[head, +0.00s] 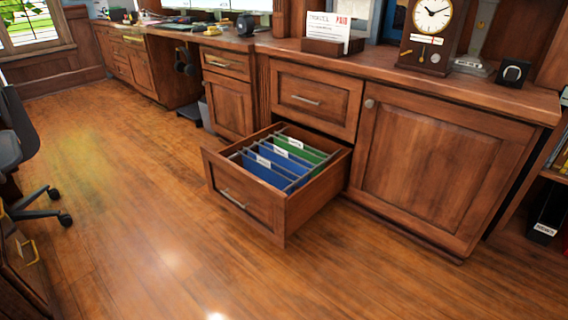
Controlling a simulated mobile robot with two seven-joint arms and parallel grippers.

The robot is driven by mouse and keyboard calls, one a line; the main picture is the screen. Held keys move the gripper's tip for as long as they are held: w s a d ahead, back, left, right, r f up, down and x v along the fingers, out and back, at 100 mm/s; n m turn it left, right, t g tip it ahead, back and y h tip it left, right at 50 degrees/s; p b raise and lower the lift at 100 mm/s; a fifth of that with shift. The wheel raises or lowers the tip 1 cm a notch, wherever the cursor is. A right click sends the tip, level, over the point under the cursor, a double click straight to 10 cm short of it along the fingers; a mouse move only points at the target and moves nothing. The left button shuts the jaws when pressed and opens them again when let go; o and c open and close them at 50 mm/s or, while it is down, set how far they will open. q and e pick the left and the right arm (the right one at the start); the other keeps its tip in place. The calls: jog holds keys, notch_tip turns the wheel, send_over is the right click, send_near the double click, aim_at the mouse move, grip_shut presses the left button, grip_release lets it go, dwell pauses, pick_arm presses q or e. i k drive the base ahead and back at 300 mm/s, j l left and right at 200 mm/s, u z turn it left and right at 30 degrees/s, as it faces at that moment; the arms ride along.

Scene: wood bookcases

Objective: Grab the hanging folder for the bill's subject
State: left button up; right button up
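An open drawer (236,196) in the lower part of the wooden cabinet holds several hanging folders on rails. Blue folders (262,172) hang nearer the drawer front, and green folders (300,148) hang further back. White label tabs stand on the folders, but their text is too small to read. A white bill (325,31) with a red stamp, apparently "PAID", stands in a dark holder on the counter above. Its heading is not clearly legible. Neither of my grippers is in view.
A wooden clock (430,35) and a small dark box (513,73) stand on the counter (470,88). A closed cabinet door (430,165) is right of the drawer. An office chair (25,150) is at the left. The wood floor (150,200) before the drawer is clear.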

aim_at(293, 163)
jog(key=i+l, duration=1.05)
jog(key=i+l+z, duration=0.15)
jog(key=i+l, duration=0.85)
jog(key=i, duration=0.05)
